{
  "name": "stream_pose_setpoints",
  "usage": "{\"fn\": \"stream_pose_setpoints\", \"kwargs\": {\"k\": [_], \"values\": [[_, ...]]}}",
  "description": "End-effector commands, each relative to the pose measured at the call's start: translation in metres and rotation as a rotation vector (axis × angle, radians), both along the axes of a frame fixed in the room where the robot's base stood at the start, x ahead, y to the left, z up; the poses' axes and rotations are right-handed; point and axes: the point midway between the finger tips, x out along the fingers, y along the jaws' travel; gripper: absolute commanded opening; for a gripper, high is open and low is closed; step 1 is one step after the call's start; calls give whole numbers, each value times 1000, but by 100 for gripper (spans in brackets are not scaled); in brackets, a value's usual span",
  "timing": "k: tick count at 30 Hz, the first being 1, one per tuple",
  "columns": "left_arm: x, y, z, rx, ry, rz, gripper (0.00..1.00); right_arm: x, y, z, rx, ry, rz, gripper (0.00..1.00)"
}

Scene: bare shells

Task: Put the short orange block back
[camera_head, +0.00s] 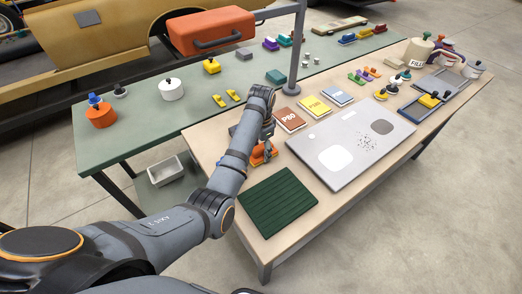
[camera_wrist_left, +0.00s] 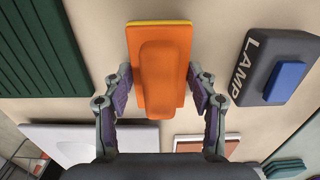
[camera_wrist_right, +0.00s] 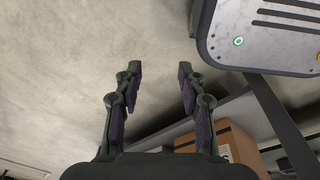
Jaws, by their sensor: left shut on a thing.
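The short orange block (camera_head: 262,153) is at the front left of the wooden table, close to its left edge. In the left wrist view the orange block (camera_wrist_left: 158,72) has a raised rounded bar on top and a thin yellow layer at its far edge. My left gripper (camera_wrist_left: 160,88) is shut on it, one finger at each long side; whether its underside touches the table is unclear. In the head view my left gripper (camera_head: 265,138) partly hides it. My right gripper (camera_wrist_right: 158,75) is open and empty over bare floor, and shows only in the right wrist view.
A green ribbed mat (camera_head: 278,201) lies in front of the block. A light grey panel (camera_head: 340,166) is to the right, P80 (camera_head: 289,119) and other cards behind. A dark LAMP holder (camera_wrist_left: 252,75) is beside the block. A grey post (camera_head: 297,45) stands behind.

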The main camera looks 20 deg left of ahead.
Motion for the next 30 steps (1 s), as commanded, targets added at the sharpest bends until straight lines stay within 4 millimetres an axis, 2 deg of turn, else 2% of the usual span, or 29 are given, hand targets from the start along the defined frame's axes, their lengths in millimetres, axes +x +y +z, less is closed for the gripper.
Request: {"fn": "stream_pose_setpoints", "kwargs": {"k": [2,3,8,17,20,24,28,30], "values": [[0,0,-1,1,1,0,24,-7,0,2,1,10,-1,40],[0,0,-2,1,1,1,61,-11,0,1,1,16,0,40],[0,0,-2,1,1,1,81,-22,0,0,0,32,-1,40],[0,0,-2,1,-1,1,81,-18,-3,-1,-4,27,1,40],[1,0,7,0,-3,1,81,-16,-4,-2,-5,24,1,40],[1,0,37,0,-6,0,81,-14,-5,-2,-6,21,1,40],[0,0,81,0,0,0,81,-14,-5,30,-6,21,1,40],[0,0,95,1,1,0,81,-14,-5,45,-6,21,1,40]]}}
